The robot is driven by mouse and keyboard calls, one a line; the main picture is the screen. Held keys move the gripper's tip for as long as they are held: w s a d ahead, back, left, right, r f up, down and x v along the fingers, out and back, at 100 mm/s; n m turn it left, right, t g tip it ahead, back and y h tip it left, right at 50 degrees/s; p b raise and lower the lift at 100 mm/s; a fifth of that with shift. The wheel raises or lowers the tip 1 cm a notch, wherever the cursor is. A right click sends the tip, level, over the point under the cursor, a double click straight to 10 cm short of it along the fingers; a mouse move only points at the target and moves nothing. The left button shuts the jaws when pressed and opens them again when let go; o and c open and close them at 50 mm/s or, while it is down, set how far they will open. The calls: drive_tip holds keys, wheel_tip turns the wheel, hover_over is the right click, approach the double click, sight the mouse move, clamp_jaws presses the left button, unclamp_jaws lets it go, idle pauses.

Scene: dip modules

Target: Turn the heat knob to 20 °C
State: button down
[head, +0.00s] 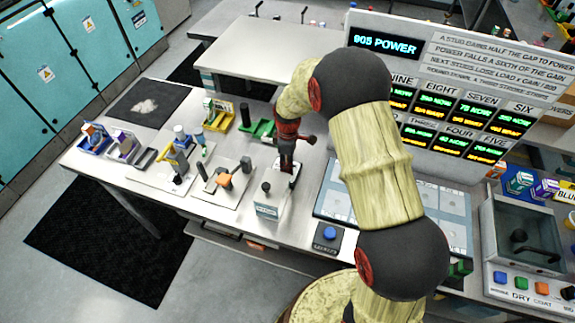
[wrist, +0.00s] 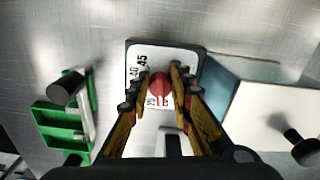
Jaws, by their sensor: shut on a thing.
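The heat knob is a red round knob (wrist: 160,88) on a white dial plate (wrist: 183,60) with a dark edge. My gripper (wrist: 160,84) is shut on the knob, with one finger on each side. The dial shows 45 and 40 at its upper left; more marks below the knob are partly hidden and too small to read surely. The knob's pointer cannot be made out. In the head view my gripper (head: 287,163) points down over the dial plate (head: 293,170), and the knob is hidden there.
A green tray (head: 262,128) stands close by; it also shows in the wrist view (wrist: 52,120). A pale box with a black handle (head: 268,208) stands in front of the dial, at right in the wrist view (wrist: 260,110). A board with readouts (head: 470,80) stands at right.

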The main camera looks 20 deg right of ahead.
drive_tip(key=shift+w+r+n, duration=0.1)
drive_tip(key=shift+w+n, duration=0.05)
drive_tip(key=shift+n, duration=0.35)
drive_tip(key=c, duration=1.7)
unclamp_jaws()
wheel_tip(320, 180, up, 12)
drive_tip(key=shift+f, duration=0.1)
